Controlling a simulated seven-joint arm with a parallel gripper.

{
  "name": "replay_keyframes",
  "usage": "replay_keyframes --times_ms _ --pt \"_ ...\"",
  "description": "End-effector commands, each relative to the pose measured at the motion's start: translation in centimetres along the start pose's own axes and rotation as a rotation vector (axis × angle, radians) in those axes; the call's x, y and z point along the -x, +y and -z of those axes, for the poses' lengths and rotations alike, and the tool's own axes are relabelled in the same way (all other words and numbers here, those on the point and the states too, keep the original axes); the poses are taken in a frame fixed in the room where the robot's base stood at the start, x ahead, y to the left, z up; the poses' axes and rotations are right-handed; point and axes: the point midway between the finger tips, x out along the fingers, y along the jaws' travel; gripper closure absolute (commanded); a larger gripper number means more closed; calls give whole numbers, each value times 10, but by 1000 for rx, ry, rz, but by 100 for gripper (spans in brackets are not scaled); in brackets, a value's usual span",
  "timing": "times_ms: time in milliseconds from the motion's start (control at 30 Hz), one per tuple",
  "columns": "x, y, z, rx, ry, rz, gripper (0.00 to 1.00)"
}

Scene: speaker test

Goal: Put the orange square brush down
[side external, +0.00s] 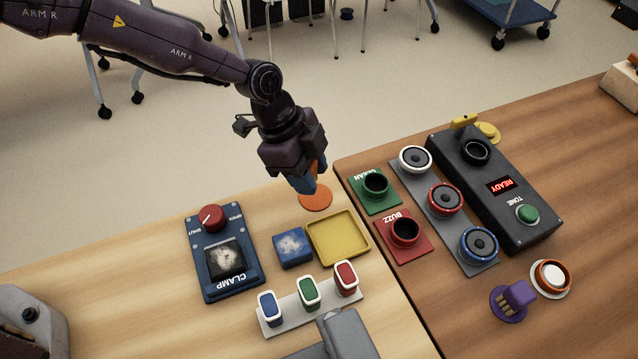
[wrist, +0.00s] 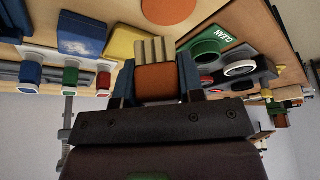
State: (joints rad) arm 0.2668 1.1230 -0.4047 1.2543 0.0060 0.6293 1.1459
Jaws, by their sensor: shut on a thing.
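My gripper (side external: 306,188) is shut on the orange square brush, pointing down over the wooden table. In the wrist view, the brush's orange body (wrist: 156,80) sits between my two blue fingers (wrist: 157,84), with its pale bristles pointing away from my palm. In the side view, only a strip of orange brush (side external: 319,168) shows, and the rest is hidden by my gripper. A flat orange disc (side external: 317,201) lies on the table, just beyond the fingertips in the picture. It also shows past the bristles in the wrist view (wrist: 168,9). The bristles' exact height is unclear.
A yellow tray (side external: 364,257), a blue block (side external: 293,249) and a blue clamp box (side external: 203,272) stand nearby. Green and red socket plates, speakers and a dark READY box (side external: 540,232) are on the right table. A purple brush (side external: 519,293) sits at lower right.

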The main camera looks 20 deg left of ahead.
Motion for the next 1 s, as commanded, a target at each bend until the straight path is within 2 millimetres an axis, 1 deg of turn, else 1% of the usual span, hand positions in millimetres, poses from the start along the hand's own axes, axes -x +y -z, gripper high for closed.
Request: replay_keyframes --times_ms 33,100,367,533,600,833,1000 --pt "-9 -4 0 0 0 -1 86" --pt "-14 -8 1 0 1 -1 86" --pt "-28 -16 1 0 0 -1 86" --pt "-51 -15 -9 0 -1 -2 86" --pt "-54 -15 -10 0 0 -1 86" --pt "-53 -16 -10 -1 0 0 86" --pt "-58 -16 -13 0 0 0 86"
